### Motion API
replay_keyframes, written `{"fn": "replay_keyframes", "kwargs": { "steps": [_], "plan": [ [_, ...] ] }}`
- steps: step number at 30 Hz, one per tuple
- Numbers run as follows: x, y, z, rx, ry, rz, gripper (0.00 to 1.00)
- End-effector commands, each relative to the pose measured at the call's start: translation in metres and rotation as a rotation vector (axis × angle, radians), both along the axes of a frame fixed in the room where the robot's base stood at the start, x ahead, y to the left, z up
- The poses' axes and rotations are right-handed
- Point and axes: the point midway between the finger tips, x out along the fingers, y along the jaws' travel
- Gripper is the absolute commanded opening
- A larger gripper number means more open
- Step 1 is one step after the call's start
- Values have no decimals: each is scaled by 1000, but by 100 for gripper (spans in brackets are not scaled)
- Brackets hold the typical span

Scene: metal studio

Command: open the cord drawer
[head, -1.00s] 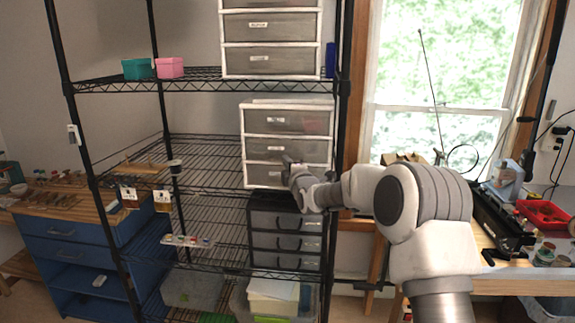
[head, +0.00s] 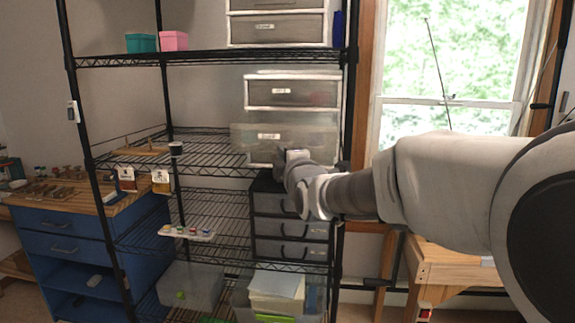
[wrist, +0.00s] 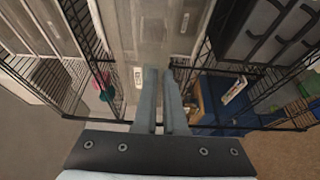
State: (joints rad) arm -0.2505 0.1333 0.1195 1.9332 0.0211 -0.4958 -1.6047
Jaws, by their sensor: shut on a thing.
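A white drawer unit (head: 249,93) with translucent grey fronts stands on the middle shelf of the black wire rack. Its drawer (head: 305,134) below the top one stands out from the unit, and its front hides what lies below. Its small label is too blurred to read, so I cannot confirm it is the cord drawer. My gripper (head: 288,156) is at the lower edge of this drawer front and is shut on it; the exact grip is hard to see. In the wrist view the drawer front (wrist: 150,30) lies just beyond my two fingertips (wrist: 160,72).
A black unit with grey drawers (head: 285,205) stands below on the rack (head: 200,155). Another white unit (head: 276,27) is above, near teal (head: 140,43) and pink (head: 174,41) boxes. A blue cabinet (head: 62,245) is at left. A wooden table (head: 455,262) is at right.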

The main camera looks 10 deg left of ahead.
Motion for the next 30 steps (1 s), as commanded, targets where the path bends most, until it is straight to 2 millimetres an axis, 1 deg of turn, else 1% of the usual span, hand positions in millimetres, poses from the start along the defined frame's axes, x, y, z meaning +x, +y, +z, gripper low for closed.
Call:
{"fn": "replay_keyframes", "kwargs": {
  "steps": [1,3,9,14,23,24,26,27,28,30],
  "plan": [
    [-8,0,-4,0,-1,1,0],
    [-16,1,-3,1,-1,0,0],
    [-30,1,-1,1,1,-1,0],
    [-34,1,-1,-1,2,-1,0],
    [-33,1,0,-1,2,0,0],
    [-34,1,0,-1,2,0,16],
    [-34,1,0,-1,2,0,26],
    [-34,1,0,-1,2,0,34],
    [-34,1,0,-1,2,0,39],
    [-33,1,0,0,1,0,39]
  ]
}}
